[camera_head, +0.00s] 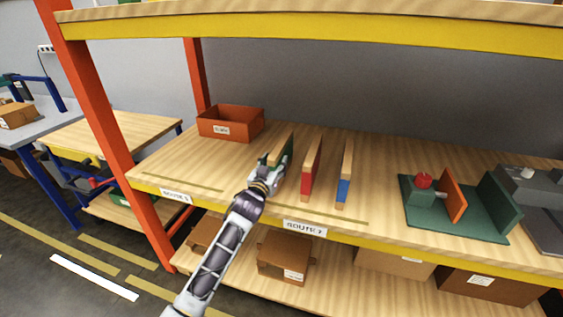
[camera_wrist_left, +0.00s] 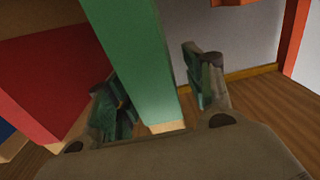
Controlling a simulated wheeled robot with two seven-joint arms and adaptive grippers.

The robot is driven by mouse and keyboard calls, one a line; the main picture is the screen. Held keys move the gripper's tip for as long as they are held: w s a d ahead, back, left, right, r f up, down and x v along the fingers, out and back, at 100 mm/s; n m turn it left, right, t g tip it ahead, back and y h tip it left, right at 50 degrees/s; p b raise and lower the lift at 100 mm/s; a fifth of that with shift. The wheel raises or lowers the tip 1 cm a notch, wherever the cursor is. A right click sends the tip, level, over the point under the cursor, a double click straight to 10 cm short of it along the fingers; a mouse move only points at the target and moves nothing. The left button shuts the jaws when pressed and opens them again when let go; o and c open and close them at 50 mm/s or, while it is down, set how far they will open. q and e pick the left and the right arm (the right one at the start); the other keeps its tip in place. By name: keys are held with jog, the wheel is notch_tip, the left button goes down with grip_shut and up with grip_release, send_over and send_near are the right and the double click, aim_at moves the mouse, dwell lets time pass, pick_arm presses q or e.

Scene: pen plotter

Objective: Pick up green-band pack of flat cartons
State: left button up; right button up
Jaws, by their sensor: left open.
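The green-band pack of flat cartons (camera_head: 283,146) stands on edge on the wooden shelf, partly hidden by my left gripper (camera_head: 277,175). In the left wrist view its green band (camera_wrist_left: 135,50) passes between the two fingers of my left gripper (camera_wrist_left: 160,95). The jaws are open, with one finger on each side of the pack. A gap shows between the right finger and the pack; whether the left finger touches it I cannot tell. My right gripper is not in view.
A red-band pack (camera_head: 307,179) stands close on the right, also seen in the left wrist view (camera_wrist_left: 50,80). A blue-band pack (camera_head: 343,189) stands beyond it. An orange bin (camera_head: 232,109) sits behind left. A green fixture (camera_head: 455,224) is at right. An upper shelf (camera_head: 330,35) hangs overhead.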

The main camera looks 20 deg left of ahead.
aim_at(284, 146)
pick_arm(q)
jog(key=shift+w+d, duration=0.1)
jog(key=shift+w, duration=1.55)
jog(key=shift+c, duration=0.2)
jog(key=shift+r, duration=0.1)
grip_shut()
